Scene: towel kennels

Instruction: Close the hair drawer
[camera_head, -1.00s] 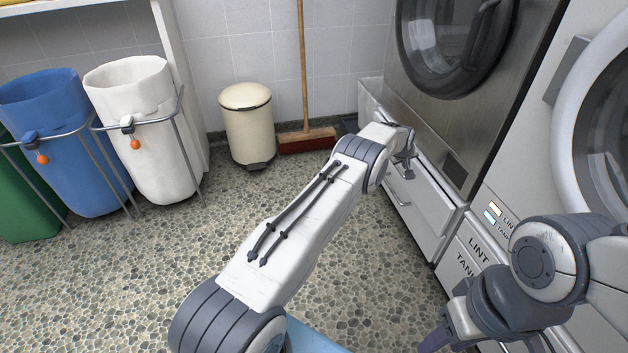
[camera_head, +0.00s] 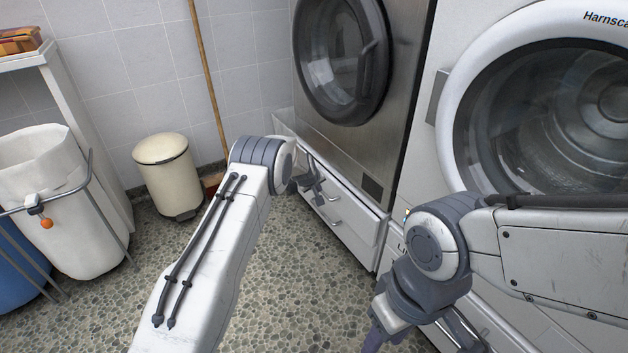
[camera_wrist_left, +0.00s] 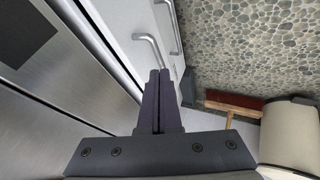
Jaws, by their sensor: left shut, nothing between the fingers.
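A white drawer front (camera_head: 350,230) sits low under the steel-fronted machine, with a metal bar handle (camera_head: 328,218). I cannot read a label on it or tell how far it stands out. My left gripper (camera_head: 314,186) is at the drawer front near the handle, partly hidden by my left wrist. In the left wrist view its dark fingers (camera_wrist_left: 158,85) are shut and empty, and their tips lie close to a bar handle (camera_wrist_left: 150,48); contact is unclear. A second handle (camera_wrist_left: 176,30) shows farther along. My right gripper (camera_head: 378,338) is at the bottom edge, its fingers mostly cut off.
The steel machine (camera_head: 395,110) and a white washer (camera_head: 455,90) stand on the right. A cream bin (camera_head: 168,175) and a broom (camera_head: 203,75) stand by the tiled wall. White and blue laundry bags hang at left. The pebbled floor (camera_head: 290,300) between is clear.

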